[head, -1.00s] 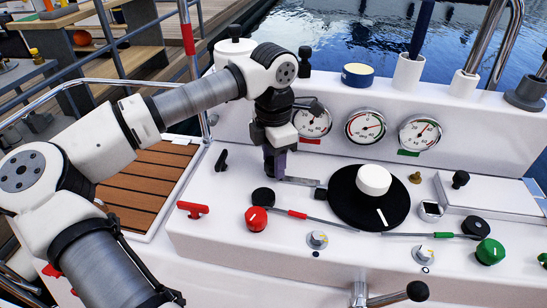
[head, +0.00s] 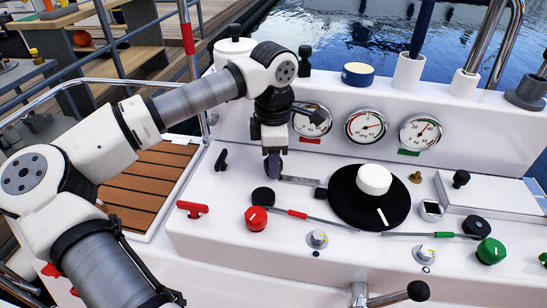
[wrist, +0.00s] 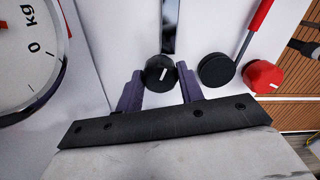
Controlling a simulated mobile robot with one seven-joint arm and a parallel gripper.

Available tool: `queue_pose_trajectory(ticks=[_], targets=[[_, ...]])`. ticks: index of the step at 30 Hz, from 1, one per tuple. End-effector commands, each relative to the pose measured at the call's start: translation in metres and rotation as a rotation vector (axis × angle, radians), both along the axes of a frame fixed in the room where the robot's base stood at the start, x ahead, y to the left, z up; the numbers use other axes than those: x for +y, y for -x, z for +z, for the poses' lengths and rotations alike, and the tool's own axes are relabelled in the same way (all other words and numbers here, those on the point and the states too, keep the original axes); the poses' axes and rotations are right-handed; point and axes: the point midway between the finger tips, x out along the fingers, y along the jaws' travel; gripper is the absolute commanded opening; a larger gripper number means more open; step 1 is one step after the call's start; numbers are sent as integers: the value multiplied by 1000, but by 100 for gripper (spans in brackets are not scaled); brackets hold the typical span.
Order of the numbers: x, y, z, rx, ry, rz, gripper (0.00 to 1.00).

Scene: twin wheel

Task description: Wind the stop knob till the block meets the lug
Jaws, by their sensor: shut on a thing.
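My gripper (head: 272,172) points down at the left end of a metal strip (head: 300,181) on the white console. In the wrist view its two purple fingers (wrist: 160,82) are shut on the stop knob (wrist: 160,72), a small black knob with a white line pointing nearly up. The fingers hide this knob in the head view. A small dark block (head: 320,193) sits at the strip's right end, close to the left edge of the large black disc (head: 346,205). I cannot clearly make out the lug or whether it touches the block.
A black cap (head: 263,196) and a red knob (head: 256,218) stand just in front of my gripper. Round gauges (head: 365,127) line the raised panel behind. A red cleat-like handle (head: 192,209) lies to the left. A white knob (head: 374,179) tops the disc.

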Motion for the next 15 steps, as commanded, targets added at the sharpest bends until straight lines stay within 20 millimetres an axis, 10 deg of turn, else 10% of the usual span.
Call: queue_pose_trajectory(ticks=[15], targets=[[0,0,0,1,1,-490,15]])
